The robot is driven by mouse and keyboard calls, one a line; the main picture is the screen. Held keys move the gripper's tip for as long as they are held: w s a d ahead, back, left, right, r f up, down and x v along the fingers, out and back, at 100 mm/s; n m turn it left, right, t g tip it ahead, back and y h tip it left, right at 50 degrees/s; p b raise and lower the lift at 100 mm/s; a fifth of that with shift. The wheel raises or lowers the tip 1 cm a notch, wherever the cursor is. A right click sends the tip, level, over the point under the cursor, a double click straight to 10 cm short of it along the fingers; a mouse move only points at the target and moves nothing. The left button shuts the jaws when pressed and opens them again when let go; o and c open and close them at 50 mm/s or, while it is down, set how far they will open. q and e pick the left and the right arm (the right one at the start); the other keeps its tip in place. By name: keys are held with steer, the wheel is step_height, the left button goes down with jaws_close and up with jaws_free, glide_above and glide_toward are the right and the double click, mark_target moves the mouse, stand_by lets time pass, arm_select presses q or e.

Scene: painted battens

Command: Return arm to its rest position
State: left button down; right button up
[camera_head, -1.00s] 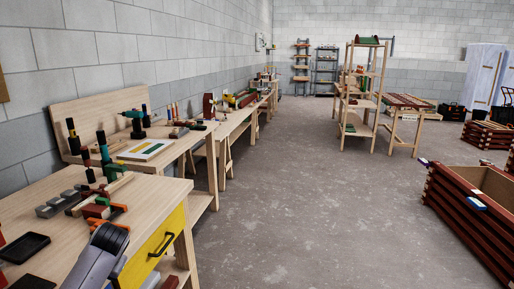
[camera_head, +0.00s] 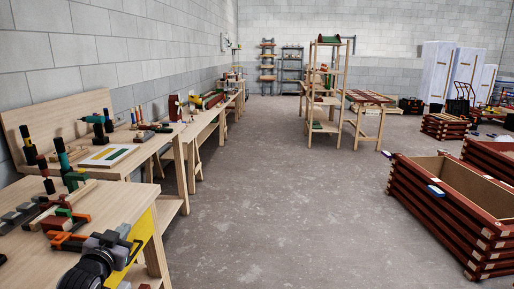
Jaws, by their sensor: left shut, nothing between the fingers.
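My left arm comes in at the bottom left, with a dark round wrist part. My left gripper (camera_head: 116,240) is grey and black, shut and empty. It shows in front of the right edge of the near workbench (camera_head: 113,200), over its yellow drawer front (camera_head: 143,228). I cannot tell whether it touches the bench. My right arm and gripper are out of view.
Clamps and blocks (camera_head: 62,222) lie on the near bench. A second bench holds a drill (camera_head: 98,124) and a white board (camera_head: 108,157). A red-brown batten crate (camera_head: 440,215) stands at right. A wooden shelf (camera_head: 326,90) stands further back. The grey floor (camera_head: 270,210) between is clear.

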arm_select(q)
steer(key=s+d+f+g+h, duration=0.15)
steer(key=s+d+f, duration=0.35)
steer(key=s+f, duration=0.5)
steer(key=s+d+f+g, duration=0.2)
steer(key=s+d+f, duration=0.2)
steer(key=s, duration=0.8)
steer(key=s+d+f+g+h, duration=0.1)
steer(key=s+d+f+g, duration=0.1)
steer(key=s+d+f, duration=0.3)
steer(key=s+f, duration=0.3)
steer(key=s, duration=0.4)
steer(key=shift+s+f+n+g, duration=0.3)
steer(key=shift+s+g, duration=0.05)
steer(key=shift+h, duration=0.25)
